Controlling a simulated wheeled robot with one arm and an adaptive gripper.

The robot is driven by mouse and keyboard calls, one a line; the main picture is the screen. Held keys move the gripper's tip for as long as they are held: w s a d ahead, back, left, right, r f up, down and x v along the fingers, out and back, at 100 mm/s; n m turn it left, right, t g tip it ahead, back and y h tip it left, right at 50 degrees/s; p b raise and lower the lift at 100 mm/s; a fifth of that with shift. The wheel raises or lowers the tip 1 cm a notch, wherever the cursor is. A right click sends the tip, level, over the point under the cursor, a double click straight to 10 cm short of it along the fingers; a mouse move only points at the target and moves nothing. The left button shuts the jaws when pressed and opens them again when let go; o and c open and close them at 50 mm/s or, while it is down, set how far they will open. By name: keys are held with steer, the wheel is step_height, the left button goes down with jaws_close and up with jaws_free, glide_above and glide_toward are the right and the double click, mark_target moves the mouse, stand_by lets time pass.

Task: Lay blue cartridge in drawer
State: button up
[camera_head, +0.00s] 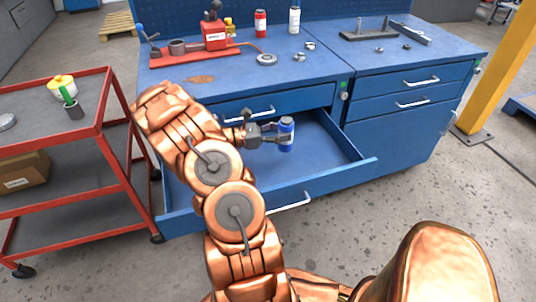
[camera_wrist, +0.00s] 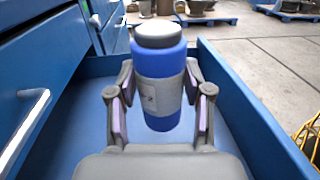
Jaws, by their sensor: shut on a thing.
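The blue cartridge (camera_head: 287,134) is a blue cylinder with a grey-white cap and a pale label; it stands upright in the wrist view (camera_wrist: 159,80). My gripper (camera_head: 278,135) is shut on it, with one finger on each side of the label in the wrist view (camera_wrist: 160,100). The open drawer (camera_head: 345,165) is the wide, deep lower one of the blue bench. The cartridge is over the drawer's inside. I cannot tell whether its base touches the drawer floor. The drawer looks empty apart from my gripper and the cartridge.
The blue bench top (camera_head: 330,62) carries a red valve rig (camera_head: 213,35), a red bottle (camera_head: 260,23), a white bottle (camera_head: 294,20) and small metal parts. A closed drawer (camera_head: 270,105) is just above the open one. A red cart (camera_head: 105,100) stands at left.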

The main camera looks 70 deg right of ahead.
steer(key=shift+f+p, duration=0.35)
steer(key=shift+f, duration=4.05)
steer(key=shift+f, duration=0.15)
steer(key=o, duration=1.3)
